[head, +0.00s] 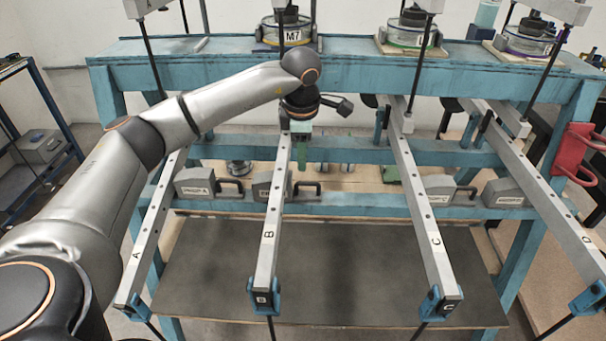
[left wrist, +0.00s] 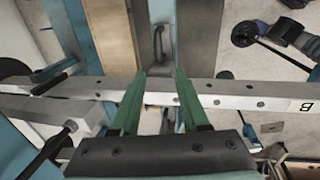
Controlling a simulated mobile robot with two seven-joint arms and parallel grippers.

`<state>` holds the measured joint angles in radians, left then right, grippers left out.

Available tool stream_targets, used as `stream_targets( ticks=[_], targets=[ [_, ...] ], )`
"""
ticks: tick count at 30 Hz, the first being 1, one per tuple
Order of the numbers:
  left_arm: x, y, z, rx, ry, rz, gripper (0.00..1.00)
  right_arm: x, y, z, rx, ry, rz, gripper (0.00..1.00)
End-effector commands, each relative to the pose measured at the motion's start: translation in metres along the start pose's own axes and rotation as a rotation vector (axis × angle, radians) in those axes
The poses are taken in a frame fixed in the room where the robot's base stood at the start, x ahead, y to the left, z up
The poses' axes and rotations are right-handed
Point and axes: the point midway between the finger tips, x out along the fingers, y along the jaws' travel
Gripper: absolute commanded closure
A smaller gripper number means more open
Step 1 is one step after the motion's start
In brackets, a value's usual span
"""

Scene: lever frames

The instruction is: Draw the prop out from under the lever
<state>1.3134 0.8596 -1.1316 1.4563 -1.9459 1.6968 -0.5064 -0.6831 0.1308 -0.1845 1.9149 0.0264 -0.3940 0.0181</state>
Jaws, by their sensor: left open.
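Lever B (head: 268,235) is a grey bar with holes, running from the blue frame towards me; it crosses the left wrist view (left wrist: 235,92). A grey block (head: 270,186) with a black handle (head: 303,188) sits on the blue beam beneath it and looks like the prop; its exact contact with the lever is hidden. In the left wrist view a grey block with a handle (left wrist: 158,45) shows beyond the lever. My left gripper (head: 300,166) is open and empty over lever B; its green fingers (left wrist: 160,73) overlap the lever in the wrist view. My right gripper is not in view.
Levers A (head: 152,225), C (head: 425,215) and D (head: 565,225) flank lever B. Similar handled grey blocks (head: 195,183), (head: 440,188) and (head: 502,193) sit along the beam. Weights stand on the upper blue beam (head: 350,68). A dark panel (head: 340,275) lies below.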

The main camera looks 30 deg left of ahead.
Motion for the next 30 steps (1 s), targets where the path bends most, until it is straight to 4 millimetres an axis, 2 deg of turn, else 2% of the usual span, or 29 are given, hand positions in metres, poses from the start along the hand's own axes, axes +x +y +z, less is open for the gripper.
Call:
stream_targets(
  ticks=[1, 6, 12, 18, 25, 26, 30],
  targets=[
    [0.012, -0.001, -0.001, 0.000, 0.003, -0.005, 0.55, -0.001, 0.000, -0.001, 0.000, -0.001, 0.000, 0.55],
    [0.047, -0.001, 0.000, 0.000, 0.002, -0.004, 0.55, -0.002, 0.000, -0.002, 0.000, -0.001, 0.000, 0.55],
    [0.076, -0.001, 0.000, 0.000, 0.001, -0.003, 0.55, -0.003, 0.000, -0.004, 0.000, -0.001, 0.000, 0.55],
    [0.087, -0.001, 0.001, 0.000, -0.001, -0.001, 0.55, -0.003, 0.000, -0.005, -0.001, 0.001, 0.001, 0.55],
    [0.088, -0.001, 0.001, 0.000, -0.002, -0.001, 0.55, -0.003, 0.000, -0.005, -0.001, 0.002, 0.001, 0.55],
    [0.088, -0.001, 0.001, 0.000, -0.002, -0.001, 0.56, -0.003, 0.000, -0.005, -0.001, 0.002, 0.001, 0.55],
    [0.087, -0.001, 0.001, 0.001, -0.002, -0.001, 0.72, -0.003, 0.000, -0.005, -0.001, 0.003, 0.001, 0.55]
  ],
)
